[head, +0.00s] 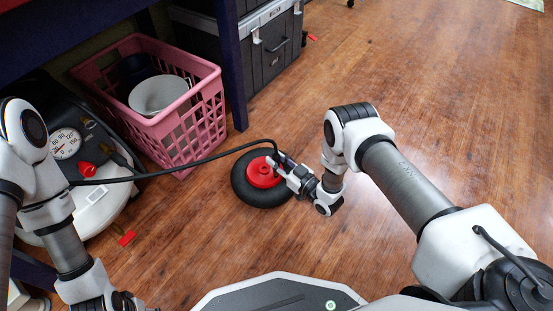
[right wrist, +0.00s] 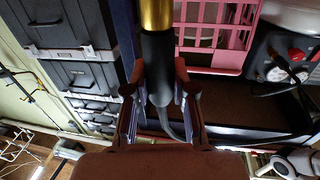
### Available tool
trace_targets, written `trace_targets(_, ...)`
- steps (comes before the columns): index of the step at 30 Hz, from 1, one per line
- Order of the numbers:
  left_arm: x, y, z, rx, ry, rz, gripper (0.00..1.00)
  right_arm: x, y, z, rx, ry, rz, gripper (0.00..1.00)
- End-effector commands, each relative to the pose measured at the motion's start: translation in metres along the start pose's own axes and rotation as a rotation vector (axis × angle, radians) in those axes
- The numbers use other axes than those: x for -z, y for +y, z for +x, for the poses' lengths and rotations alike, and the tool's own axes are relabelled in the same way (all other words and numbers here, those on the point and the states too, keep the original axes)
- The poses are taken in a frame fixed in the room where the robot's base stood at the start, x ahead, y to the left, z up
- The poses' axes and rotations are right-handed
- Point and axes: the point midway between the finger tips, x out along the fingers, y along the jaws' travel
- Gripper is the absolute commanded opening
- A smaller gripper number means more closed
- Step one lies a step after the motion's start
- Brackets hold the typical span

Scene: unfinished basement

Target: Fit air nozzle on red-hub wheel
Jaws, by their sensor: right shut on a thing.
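The red-hub wheel (head: 243,188), a black tyre around a red hub (head: 262,172), lies flat on the wooden floor. My right gripper (head: 277,163) is over the wheel's upper right part and shut on the air nozzle. The right wrist view shows the nozzle (right wrist: 158,65), a black body with a brass tip (right wrist: 156,14), between the two fingers of the right gripper (right wrist: 159,100). Whether the nozzle touches the wheel or its valve cannot be told; no valve shows. My left arm is at the left edge, and its gripper fingers do not show.
A black hose (head: 190,164) runs from the compressor (head: 95,208) with a gauge (head: 65,143) to the nozzle. A pink basket (head: 190,133) holding a white bucket (head: 158,95) stands behind the wheel, near dark drawers (head: 270,50). The floor to the right is clear.

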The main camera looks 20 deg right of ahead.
Motion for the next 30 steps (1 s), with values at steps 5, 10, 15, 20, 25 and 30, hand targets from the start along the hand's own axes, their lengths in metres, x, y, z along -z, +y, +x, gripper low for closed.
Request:
trace_targets(5, 0.0, 0.0, 0.001, 0.0, 0.0, 0.0, 0.63, -0.004, -0.001, -0.002, -0.001, -0.011, 0.003, 0.54)
trace_targets(10, 0.0, 0.0, 0.001, 0.0, 0.0, 0.0, 0.63, -0.003, -0.001, -0.002, -0.001, -0.007, 0.002, 0.54)
trace_targets(15, 0.0, 0.0, 0.0, 0.0, 0.0, 0.0, 0.63, -0.003, 0.0, -0.007, 0.0, -0.007, 0.002, 0.54)
trace_targets(20, 0.0, 0.0, 0.0, 0.0, 0.0, 0.0, 0.63, -0.003, 0.001, -0.036, -0.003, -0.009, 0.003, 0.54)
trace_targets(25, 0.0, 0.0, 0.0, 0.0, 0.0, 0.0, 0.63, -0.003, 0.001, -0.081, -0.005, -0.01, 0.004, 0.54)
trace_targets(30, 0.0, 0.0, 0.0, 0.0, 0.0, 0.0, 0.63, -0.003, 0.001, -0.113, -0.003, -0.009, 0.003, 0.54)
